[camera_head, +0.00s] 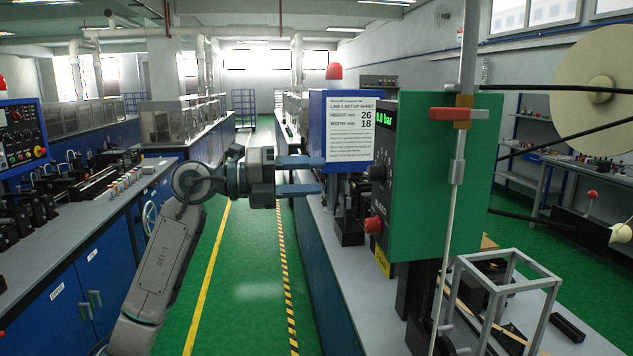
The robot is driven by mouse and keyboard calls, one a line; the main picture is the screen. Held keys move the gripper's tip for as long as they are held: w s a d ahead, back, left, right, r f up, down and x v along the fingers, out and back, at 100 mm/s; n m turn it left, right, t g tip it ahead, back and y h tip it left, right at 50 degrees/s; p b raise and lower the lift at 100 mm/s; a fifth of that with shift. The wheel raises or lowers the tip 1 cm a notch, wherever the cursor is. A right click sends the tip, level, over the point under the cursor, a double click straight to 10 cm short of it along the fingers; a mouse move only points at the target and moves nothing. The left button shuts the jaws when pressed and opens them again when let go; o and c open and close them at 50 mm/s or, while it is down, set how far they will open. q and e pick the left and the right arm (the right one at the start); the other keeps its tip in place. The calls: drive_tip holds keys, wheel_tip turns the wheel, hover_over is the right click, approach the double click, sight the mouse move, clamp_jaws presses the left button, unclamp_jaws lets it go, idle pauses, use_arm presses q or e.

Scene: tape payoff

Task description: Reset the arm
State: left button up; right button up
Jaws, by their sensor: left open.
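My left arm comes in from the lower left. Its left gripper (300,175) points right, level, with its two blue-grey fingers apart and nothing between them. The fingertips are close in the picture to the lower left part of a blue box with a white set-up sheet (349,128); I cannot tell whether they touch it. My right gripper does not show.
A large reel (590,90) is far right. The green aisle floor (248,290) is clear.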

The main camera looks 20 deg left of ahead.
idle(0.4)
